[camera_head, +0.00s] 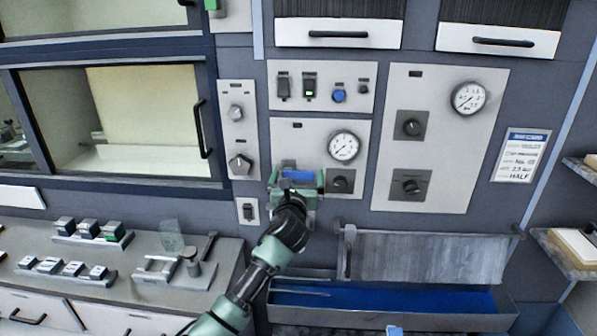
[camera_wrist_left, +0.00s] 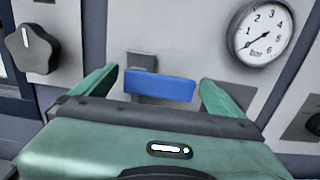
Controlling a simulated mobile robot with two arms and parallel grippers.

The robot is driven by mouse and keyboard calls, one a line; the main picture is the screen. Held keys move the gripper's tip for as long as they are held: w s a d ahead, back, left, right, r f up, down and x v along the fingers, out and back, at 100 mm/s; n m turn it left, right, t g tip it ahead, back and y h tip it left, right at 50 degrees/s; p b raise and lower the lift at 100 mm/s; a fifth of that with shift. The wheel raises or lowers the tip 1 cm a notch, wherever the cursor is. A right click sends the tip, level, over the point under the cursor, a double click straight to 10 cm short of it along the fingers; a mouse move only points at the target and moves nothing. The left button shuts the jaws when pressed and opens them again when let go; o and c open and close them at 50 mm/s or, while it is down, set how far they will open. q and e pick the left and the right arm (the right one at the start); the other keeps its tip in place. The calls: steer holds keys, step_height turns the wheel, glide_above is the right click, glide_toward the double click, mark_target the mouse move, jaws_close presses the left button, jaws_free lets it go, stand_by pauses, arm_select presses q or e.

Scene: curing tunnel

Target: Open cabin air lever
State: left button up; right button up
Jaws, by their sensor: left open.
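The lever has a blue handle (camera_head: 298,174) on a grey mount, set on a light panel below a pressure gauge (camera_head: 344,147). In the left wrist view the blue handle (camera_wrist_left: 160,86) lies nearly level between the two green fingers, with a gap on each side. My left gripper (camera_head: 296,180) is open in front of the lever, and it also shows in the left wrist view (camera_wrist_left: 158,88). The gripper hides the lower part of the lever in the head view. Contact between fingers and handle does not show. My right gripper is out of view.
A dark knob (camera_head: 341,181) sits close right of the gripper. Left is a panel with two knobs (camera_head: 240,165); above are switches and a blue button (camera_head: 339,96). Below right is a metal flap (camera_head: 430,258) over a blue-lined trough (camera_head: 390,300). A workbench (camera_head: 205,285) stands at lower left.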

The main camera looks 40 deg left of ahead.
arm_select(q)
steer(key=shift+w+a, duration=0.35)
steer(key=shift+w, duration=0.3)
